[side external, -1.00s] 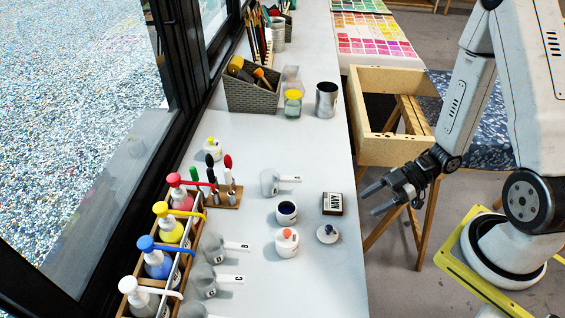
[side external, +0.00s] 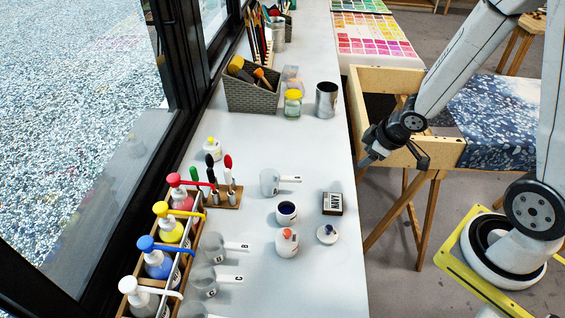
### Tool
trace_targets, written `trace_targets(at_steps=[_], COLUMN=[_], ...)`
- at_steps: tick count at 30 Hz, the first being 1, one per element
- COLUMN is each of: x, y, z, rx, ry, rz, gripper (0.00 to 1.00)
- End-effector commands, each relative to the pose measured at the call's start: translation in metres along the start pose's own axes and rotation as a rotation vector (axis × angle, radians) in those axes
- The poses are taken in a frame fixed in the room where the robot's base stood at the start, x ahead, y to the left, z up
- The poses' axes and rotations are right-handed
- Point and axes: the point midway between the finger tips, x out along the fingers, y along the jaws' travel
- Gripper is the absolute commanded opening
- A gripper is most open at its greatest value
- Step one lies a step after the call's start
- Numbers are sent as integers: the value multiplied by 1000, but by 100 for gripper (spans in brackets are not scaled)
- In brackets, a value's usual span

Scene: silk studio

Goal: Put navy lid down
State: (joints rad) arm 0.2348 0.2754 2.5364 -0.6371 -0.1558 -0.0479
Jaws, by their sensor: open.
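The navy lid (side external: 327,234), a small white disc with a dark blue knob, lies on the white counter (side external: 300,150) near its right edge. The open jar of dark navy paint (side external: 287,212) stands to its left. A small block labelled NAVY (side external: 332,203) is just behind the lid. My gripper (side external: 391,165) is open and empty, above and behind the lid, near the counter's right edge and in front of the wooden frame. It touches none of these things.
A white jar with an orange knob (side external: 287,241) stands left of the lid. Clear measuring cups (side external: 269,182), a rack of pump bottles (side external: 160,258), a metal can (side external: 326,100) and a brush basket (side external: 251,92) share the counter. A wooden frame (side external: 440,150) stands to the right.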

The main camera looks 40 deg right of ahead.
Motion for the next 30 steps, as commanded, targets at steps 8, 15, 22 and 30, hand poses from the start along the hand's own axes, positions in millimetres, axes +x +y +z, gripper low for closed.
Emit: trace_targets(at_steps=[8,15,22,30], x=[-37,-60,-65,-65], y=[-24,-53,-61,-61], z=[-10,-13,-13,-13], rx=[268,428,467,466], ry=[-132,-207,-227,-226], rz=[13,-47,-68,-67], gripper=[59,59,59,59])
